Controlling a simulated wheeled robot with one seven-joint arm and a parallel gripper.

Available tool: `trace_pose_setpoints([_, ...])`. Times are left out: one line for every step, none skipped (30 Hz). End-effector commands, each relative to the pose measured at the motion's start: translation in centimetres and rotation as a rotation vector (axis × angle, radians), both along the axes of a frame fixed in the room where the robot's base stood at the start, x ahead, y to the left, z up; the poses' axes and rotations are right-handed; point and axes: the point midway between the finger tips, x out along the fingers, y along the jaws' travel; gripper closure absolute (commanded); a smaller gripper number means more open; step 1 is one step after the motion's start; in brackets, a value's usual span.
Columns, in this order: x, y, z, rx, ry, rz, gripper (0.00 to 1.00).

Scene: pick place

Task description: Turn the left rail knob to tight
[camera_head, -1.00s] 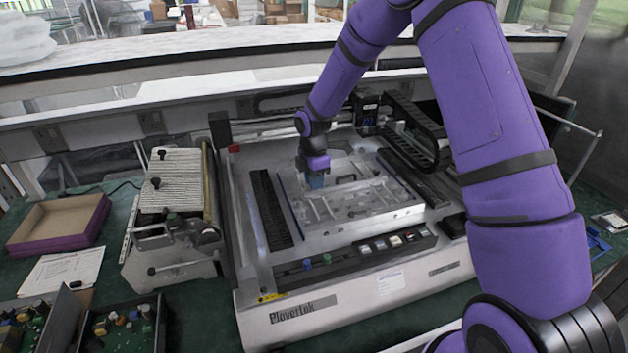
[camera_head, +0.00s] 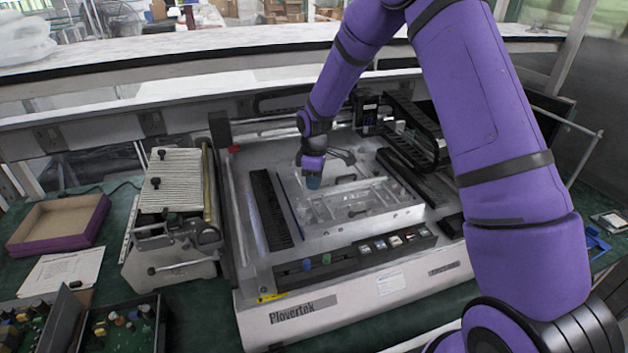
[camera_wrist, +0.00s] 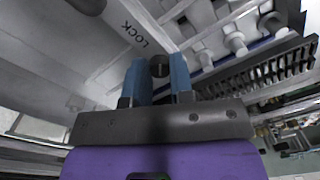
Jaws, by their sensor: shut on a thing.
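My gripper (camera_head: 313,183) points down over the back left part of the clear-and-grey fixture on the white Plovertek machine (camera_head: 350,300). In the wrist view its two blue fingers (camera_wrist: 160,78) are shut on a small dark round knob (camera_wrist: 160,66), seen between their tips. The head view hides this knob behind the gripper. I cannot read from the frames how tight it is turned. A pale lever marked LOCK (camera_wrist: 128,27) lies just beyond the fingers to the left.
Light round posts (camera_wrist: 236,42) on a blue-edged rail and a dark toothed strip (camera_wrist: 265,78) lie right of the fingers. A black slotted strip (camera_head: 270,210) runs left of the fixture. A gantry (camera_head: 366,112) with a cable chain stands behind right.

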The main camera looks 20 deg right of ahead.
Motion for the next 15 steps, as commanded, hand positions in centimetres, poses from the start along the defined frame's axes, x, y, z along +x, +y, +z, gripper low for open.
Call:
trace_pose_setpoints([-0.01,0.04,0.03,0.000,0.000,-0.042,1.00])
trace_pose_setpoints([-0.01,0.04,0.03,0.000,0.000,-0.070,1.00])
trace_pose_setpoints([-0.02,0.03,0.03,-0.001,-0.001,-0.108,1.00])
trace_pose_setpoints([-0.02,0.03,0.03,-0.001,-0.001,-0.136,1.00])
trace_pose_setpoints([-0.02,0.03,0.03,-0.001,-0.001,-0.165,1.00])
trace_pose_setpoints([-0.02,0.05,0.03,-0.001,-0.001,-0.203,1.00])
trace_pose_setpoints([-0.02,0.05,0.02,-0.001,-0.001,-0.231,1.00])
trace_pose_setpoints([-0.02,0.05,0.03,0.000,-0.001,-0.260,1.00])
trace_pose_setpoints([-0.02,0.04,0.02,-0.001,-0.001,-0.298,1.00])
trace_pose_setpoints([-0.02,0.02,0.02,0.000,-0.001,-0.327,1.00])
trace_pose_setpoints([-0.02,0.01,0.02,0.000,-0.001,-0.355,1.00])
trace_pose_setpoints([-0.01,0.02,0.02,0.000,-0.001,-0.392,1.00])
trace_pose_setpoints([-0.02,0.04,0.01,0.000,-0.001,-0.421,1.00])
trace_pose_setpoints([-0.03,0.06,0.01,0.000,-0.001,-0.450,1.00])
trace_pose_setpoints([-0.03,0.07,0.01,0.000,-0.002,-0.488,1.00])
